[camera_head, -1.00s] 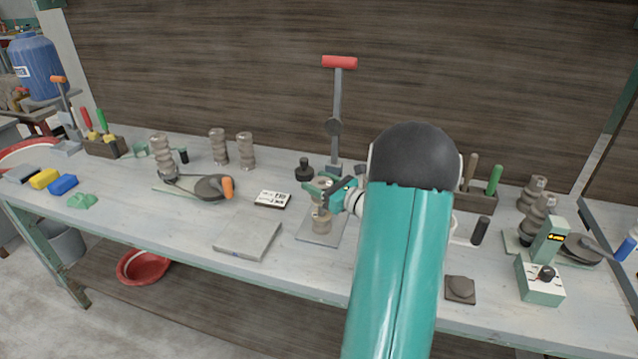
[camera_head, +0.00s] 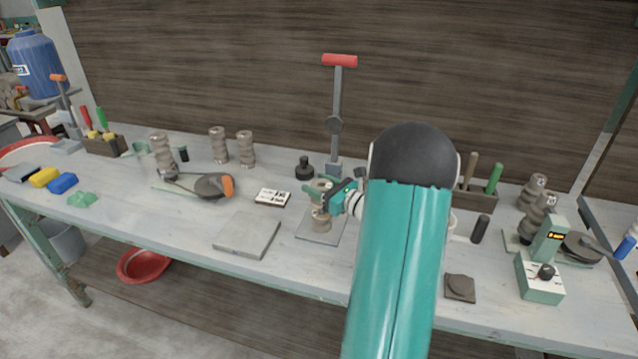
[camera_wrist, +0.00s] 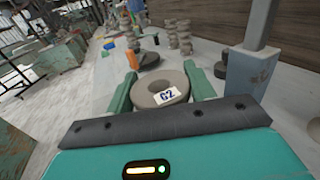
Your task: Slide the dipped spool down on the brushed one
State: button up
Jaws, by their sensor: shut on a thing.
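My gripper (camera_head: 322,193) is shut on a grey-brown clay spool (camera_wrist: 148,98), one green finger on each side of it in the wrist view (camera_wrist: 161,92). The held spool is ring-shaped from above, with a round hollow and a white label that seems to read G2. In the head view, a second clay spool (camera_head: 320,222) stands upright on a thin grey plate (camera_head: 311,239), directly under the gripper. The held spool appears to be right over it, but my fingers hide the meeting line, so I cannot tell whether they touch.
A post with a red handle (camera_head: 339,61) rises close behind the plate. A black knobbed weight (camera_head: 304,169) and a white card (camera_head: 272,197) lie to the left. A grey slab (camera_head: 247,236) is front left. Stacked spools (camera_head: 219,146) stand farther back.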

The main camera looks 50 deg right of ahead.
jog(key=shift+f, duration=0.9)
jog(key=shift+f, duration=0.35)
jog(key=shift+f, duration=0.3)
jog(key=shift+f, duration=0.35)
jog(key=o, duration=1.2)
jog(key=shift+f, duration=0.1)
jog(key=shift+s, duration=0.1)
